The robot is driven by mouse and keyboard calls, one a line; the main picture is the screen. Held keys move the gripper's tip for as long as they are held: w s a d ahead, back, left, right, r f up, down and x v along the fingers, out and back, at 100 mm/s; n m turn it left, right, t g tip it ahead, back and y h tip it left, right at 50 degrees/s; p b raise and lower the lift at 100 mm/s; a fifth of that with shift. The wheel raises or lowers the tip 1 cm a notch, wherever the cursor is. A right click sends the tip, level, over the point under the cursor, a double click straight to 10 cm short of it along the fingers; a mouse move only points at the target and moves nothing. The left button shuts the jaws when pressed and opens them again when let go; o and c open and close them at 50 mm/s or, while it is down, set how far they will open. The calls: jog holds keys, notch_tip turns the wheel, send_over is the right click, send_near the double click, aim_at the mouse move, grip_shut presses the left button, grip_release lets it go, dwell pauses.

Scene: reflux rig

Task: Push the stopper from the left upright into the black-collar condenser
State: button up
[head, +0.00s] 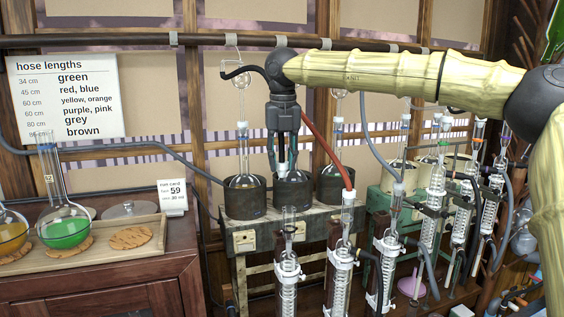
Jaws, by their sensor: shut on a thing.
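My gripper (283,163) points down over the middle dark heating pot (292,191) on the stand. Its fingers are closed around a narrow, pale upright piece with a teal tint. Whether this is the stopper or part of the glassware in that pot is too small to tell. The front-left condenser (288,272) stands upright in a white clamp, below my gripper in the picture. Its glass top shows no hose, and a dark band seems to sit at its neck. I cannot tell for sure which condenser has the black collar.
Flasks stand in the left pot (245,200) and right pot (335,185). A red hose (325,150) runs down to the front-middle condenser (341,275). More clamped condensers crowd the right. A green flask (64,232) sits on the left tray (110,255). A rail (130,40) crosses behind.

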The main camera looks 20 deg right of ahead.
aim_at(281, 162)
jog(key=shift+r, duration=0.1)
jog(key=shift+r+p, duration=1.55)
jog(key=shift+r, duration=0.1)
jog(key=shift+f, duration=0.1)
jog(key=shift+s+a+f+p, duration=0.1)
jog(key=shift+s+a+p, duration=0.15)
jog(key=shift+p, duration=0.2)
jog(key=s+f, duration=0.5)
jog(key=f, duration=0.3)
jog(key=shift+d+f+p, duration=0.35)
jog(key=shift+f+p, duration=0.05)
jog(key=shift+p, duration=0.05)
jog(key=shift+s+p, duration=0.1)
jog(key=shift+p, duration=0.2)
jog(key=shift+f, duration=0.25)
